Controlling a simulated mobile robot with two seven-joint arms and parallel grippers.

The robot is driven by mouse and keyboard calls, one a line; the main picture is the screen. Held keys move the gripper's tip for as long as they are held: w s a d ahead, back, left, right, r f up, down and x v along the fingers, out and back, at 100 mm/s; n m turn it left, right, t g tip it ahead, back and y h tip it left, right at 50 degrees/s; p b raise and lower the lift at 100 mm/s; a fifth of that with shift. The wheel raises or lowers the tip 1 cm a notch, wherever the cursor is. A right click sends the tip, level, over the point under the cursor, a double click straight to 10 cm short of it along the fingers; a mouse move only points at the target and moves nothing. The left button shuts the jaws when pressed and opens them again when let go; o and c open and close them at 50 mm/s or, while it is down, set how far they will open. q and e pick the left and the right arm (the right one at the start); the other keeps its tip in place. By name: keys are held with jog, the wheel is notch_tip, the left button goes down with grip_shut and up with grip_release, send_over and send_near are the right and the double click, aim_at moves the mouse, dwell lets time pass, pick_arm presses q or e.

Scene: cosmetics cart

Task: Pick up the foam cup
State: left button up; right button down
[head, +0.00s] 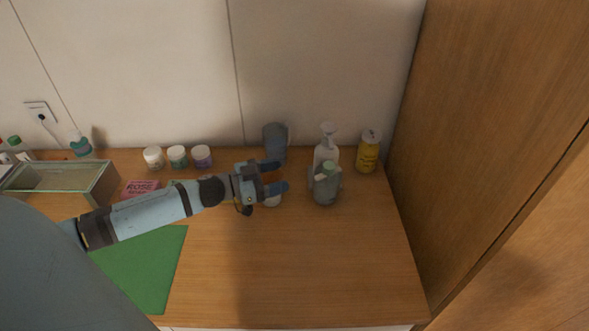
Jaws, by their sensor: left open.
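A small white rounded object (273,201), likely the foam cup, stands on the wooden counter just below my left gripper's fingers in the picture. Its upper part is hidden behind the gripper, so its full shape cannot be told. My left gripper (275,177) comes in from the left, its two blue fingers pointing right and spread apart. Nothing shows held between them. Whether the lower finger touches the white object cannot be told. My right gripper is out of view.
A blue-grey container (275,141) stands behind the gripper. A bottle with green top (325,190), a white pump bottle (326,148) and a yellow can (368,152) stand right. Three jars (177,157), a glass-topped box (104,186) and a green mat (150,270) are left. Front counter is clear.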

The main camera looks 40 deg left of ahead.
aim_at(329, 165)
pick_arm(q)
jog(key=shift+s+d+r+m, duration=0.15)
jog(key=shift+s+d+m, duration=0.05)
jog(key=shift+s+m, duration=0.2)
jog(key=shift+w, duration=0.1)
jog(key=p+x, duration=0.2)
jog(key=x, duration=1)
jog(key=shift+w+d+r, duration=0.1)
jog(key=shift+w+d, duration=0.05)
jog(key=shift+d, duration=0.25)
jog(key=shift+w+d, duration=0.3)
jog(key=shift+w, duration=0.1)
